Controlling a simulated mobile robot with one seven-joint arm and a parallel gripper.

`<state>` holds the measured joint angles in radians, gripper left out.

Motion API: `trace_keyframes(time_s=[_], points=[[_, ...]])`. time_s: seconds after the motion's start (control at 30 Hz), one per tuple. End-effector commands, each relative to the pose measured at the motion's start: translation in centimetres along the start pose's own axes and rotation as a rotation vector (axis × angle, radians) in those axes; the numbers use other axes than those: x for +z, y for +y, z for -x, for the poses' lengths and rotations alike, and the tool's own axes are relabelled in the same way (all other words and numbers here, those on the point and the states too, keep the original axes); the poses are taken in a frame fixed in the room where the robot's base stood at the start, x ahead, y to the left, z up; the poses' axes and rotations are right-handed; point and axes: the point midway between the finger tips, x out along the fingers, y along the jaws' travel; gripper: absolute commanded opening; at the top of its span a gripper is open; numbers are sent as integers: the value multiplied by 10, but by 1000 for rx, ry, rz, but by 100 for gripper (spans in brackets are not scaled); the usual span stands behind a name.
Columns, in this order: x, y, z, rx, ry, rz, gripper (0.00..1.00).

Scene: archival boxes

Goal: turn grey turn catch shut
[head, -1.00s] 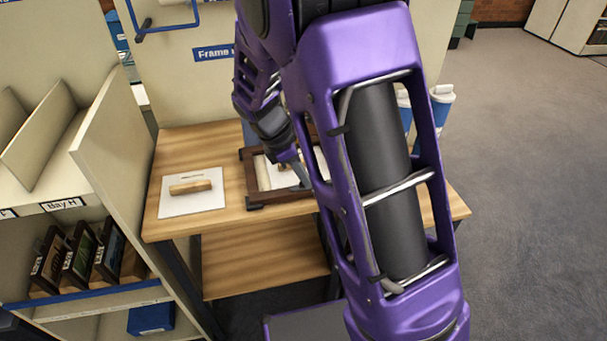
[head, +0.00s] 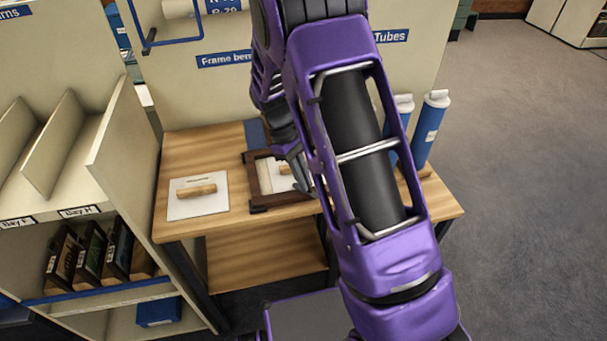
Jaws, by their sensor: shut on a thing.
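A dark brown picture frame (head: 257,182) lies flat on the wooden workbench (head: 233,221), with a pale backing inside it. My gripper (head: 304,188) reaches down over the frame's right part, with its grey fingers low at the frame. It is shut on what appears to be the grey turn catch. The catch itself cannot be made out behind the fingers and my arm, so its angle cannot be told. The right side of the frame is hidden by my purple arm.
A white board with a wooden block (head: 197,189) lies left of the frame. Blue tubes with white caps (head: 429,130) stand at the bench's right. A shelf unit with dark frames (head: 92,249) stands left. Open floor lies right.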

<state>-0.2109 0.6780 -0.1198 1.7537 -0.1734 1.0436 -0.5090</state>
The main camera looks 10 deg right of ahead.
Motion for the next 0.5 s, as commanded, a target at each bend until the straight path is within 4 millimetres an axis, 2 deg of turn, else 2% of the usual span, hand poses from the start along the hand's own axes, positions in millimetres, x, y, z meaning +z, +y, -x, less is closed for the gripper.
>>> trace_keyframes(time_s=[0.5], points=[[1,4,1,-182,2,-437,0]])
